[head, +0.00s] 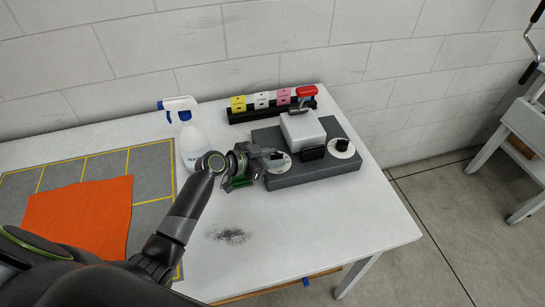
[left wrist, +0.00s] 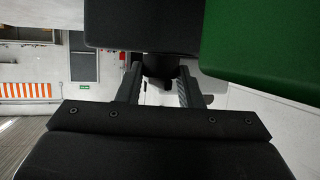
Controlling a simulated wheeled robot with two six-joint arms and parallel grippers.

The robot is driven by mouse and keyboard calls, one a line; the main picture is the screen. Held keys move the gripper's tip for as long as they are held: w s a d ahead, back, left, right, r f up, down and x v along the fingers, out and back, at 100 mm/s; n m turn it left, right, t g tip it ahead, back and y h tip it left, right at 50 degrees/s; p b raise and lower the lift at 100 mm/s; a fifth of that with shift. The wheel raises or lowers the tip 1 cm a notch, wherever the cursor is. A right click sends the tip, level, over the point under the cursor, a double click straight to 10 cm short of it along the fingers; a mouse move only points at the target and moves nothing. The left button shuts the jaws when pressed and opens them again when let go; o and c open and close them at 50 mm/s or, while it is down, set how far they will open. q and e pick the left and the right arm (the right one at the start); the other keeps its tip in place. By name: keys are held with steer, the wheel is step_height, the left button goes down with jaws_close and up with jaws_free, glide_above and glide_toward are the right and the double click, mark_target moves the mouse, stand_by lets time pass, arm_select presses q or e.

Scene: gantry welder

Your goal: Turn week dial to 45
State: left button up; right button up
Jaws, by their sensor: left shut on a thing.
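A dark grey box (head: 318,171) on the white table carries two dials on white discs. The left dial (head: 283,167) is partly covered by my left gripper (head: 273,159). The right dial (head: 342,146) has a black knob and stands free. My left gripper is shut on the left dial's knob, which shows as a dark round part (left wrist: 158,82) between the fingers in the left wrist view. The dial markings are too small to read, so I cannot tell its setting or which dial is the week one. My right gripper is out of view.
Behind are yellow, white and pink pieces (head: 262,100) in a black rack. A white spray bottle (head: 190,142) stands left of my gripper. An orange cloth (head: 85,218) lies on a grey mat.

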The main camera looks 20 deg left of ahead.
arm_select(q)
steer(key=shift+s+d+r+n+t+y+p, duration=0.1)
steer(key=shift+r+n+t+y+p, duration=0.1)
steer(key=shift+n+t+y+p, duration=0.45)
steer(key=n+t+y+p, duration=0.1)
steer(key=n+y+p, duration=0.1)
steer(key=p, duration=0.1)
steer(key=shift+d+r+n+y+p, duration=0.1)
steer(key=shift+d+n+y+p, duration=0.05)
steer(key=shift+n+y+p, duration=0.25)
steer(key=shift+d+n+t+y+p, duration=0.1)
steer(key=shift+n+t+y+p, duration=0.15)
steer(key=shift+n+y+p, duration=0.65)
steer(key=shift+f+y+p, duration=0.2)
steer(key=shift+y+p, duration=0.05)
steer(key=shift+p, duration=0.6)
steer(key=o, duration=1)
steer(key=shift+c, duration=0.2)
steer(key=shift+s, duration=0.1)
